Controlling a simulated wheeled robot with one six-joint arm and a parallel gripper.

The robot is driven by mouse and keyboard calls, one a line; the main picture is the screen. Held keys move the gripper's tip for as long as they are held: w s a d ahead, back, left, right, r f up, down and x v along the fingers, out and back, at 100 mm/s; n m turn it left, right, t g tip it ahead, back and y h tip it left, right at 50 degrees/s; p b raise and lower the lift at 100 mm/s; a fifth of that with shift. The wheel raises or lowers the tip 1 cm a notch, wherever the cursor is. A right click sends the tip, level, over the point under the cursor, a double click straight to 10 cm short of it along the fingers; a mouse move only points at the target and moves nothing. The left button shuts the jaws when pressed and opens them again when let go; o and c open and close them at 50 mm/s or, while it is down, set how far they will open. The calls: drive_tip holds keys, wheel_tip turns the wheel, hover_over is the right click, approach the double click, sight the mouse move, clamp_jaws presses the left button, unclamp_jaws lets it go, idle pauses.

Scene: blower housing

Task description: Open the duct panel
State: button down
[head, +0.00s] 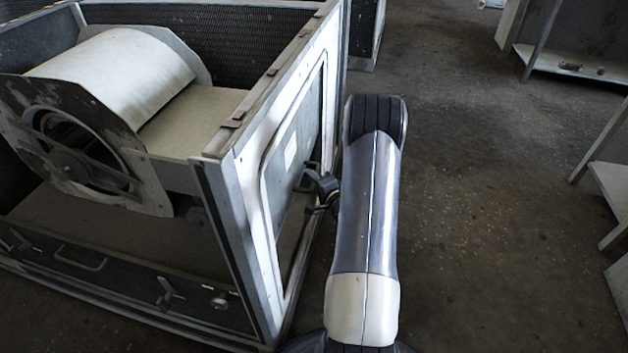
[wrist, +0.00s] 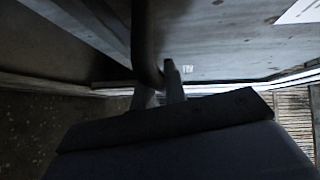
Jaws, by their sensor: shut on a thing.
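The duct panel (head: 284,152) is a grey sheet with a pale label, set within a light, round-cornered frame on the housing's right side in the head view. The panel fills the top of the wrist view (wrist: 225,42). I cannot tell for certain whether it is flush or slightly ajar. Its dark bar handle (wrist: 145,45) shows in the wrist view, running down to the fingers. My gripper (head: 318,192) is at the panel's handle and shut on it. The fingers show in the wrist view (wrist: 161,86). My arm partly hides the area right of the handle in the head view.
The blower housing (head: 235,135) is open on top and holds a pale drum blower (head: 115,70). Its front has latches and a handle (head: 80,258). Concrete floor (head: 490,190) lies clear to the right. Metal shelving (head: 610,180) stands at the right edge.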

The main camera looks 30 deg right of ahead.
drive_tip(key=c, duration=1.5)
unclamp_jaws()
drive_tip(key=shift+o, duration=0.2)
drive_tip(key=s+r+p, duration=0.1)
drive_tip(key=s, duration=0.9)
drive_tip(key=shift+s+a+r+p, duration=0.3)
drive_tip(key=shift+s+a+p, duration=0.05)
drive_tip(key=shift+s+a, duration=0.05)
drive_tip(key=w, duration=0.3)
drive_tip(key=w+f+b, duration=0.1)
drive_tip(key=w, duration=0.3)
drive_tip(key=w+f+b, duration=0.1)
drive_tip(key=w, duration=0.2)
drive_tip(key=shift+w+d+f, duration=0.25)
drive_tip(key=shift+w+d, duration=0.1)
drive_tip(key=shift+w, duration=0.05)
drive_tip(key=shift+f, duration=0.1)
